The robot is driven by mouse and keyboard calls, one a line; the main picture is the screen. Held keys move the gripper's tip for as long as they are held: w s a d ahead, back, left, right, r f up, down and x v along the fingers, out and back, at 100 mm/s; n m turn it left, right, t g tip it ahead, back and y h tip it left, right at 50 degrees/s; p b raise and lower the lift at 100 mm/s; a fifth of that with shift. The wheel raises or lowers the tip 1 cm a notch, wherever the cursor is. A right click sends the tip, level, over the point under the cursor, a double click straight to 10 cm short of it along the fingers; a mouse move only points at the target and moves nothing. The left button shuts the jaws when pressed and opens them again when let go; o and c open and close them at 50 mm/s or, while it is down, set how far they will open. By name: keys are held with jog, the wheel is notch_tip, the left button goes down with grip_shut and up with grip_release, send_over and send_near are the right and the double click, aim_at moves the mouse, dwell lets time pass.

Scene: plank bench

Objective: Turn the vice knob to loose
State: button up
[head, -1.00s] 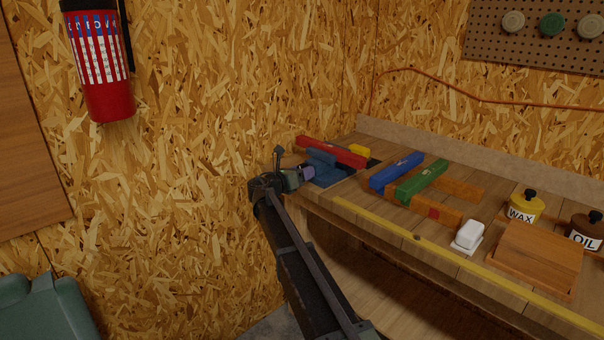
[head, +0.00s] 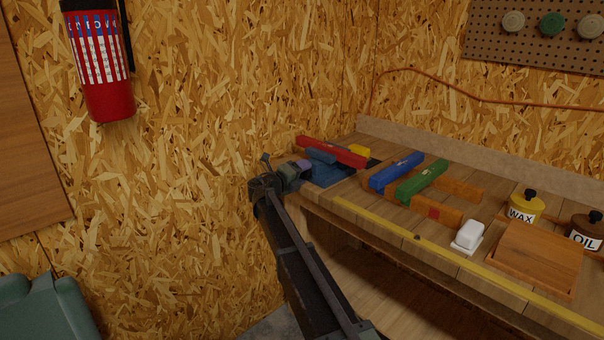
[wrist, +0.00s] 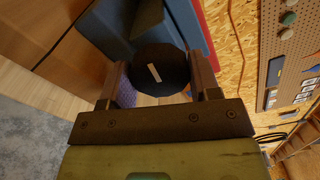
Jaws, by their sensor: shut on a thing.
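The blue vice (head: 330,172) sits at the left end of the bench, and it also fills the top of the wrist view (wrist: 107,30). Its knob (wrist: 160,72) is a round black disc with a short white mark, tilted slightly from upright in the wrist view. My gripper (wrist: 160,78) is shut on the knob, one finger at each side. In the head view my gripper (head: 298,172) is at the vice's left end, where the knob is hidden.
A red bar (head: 332,152) lies along the vice. Blue (head: 396,171) and green (head: 421,182) bars rest across wooden bars to the right. A white block (head: 469,235), a wooden box (head: 537,257), a wax jar (head: 524,208) and an oil jar (head: 586,230) stand farther right. The wall is close on the left.

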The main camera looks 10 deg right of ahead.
jog(key=shift+n, duration=1.1)
jog(key=o, duration=0.9)
jog(key=shift+s, duration=0.1)
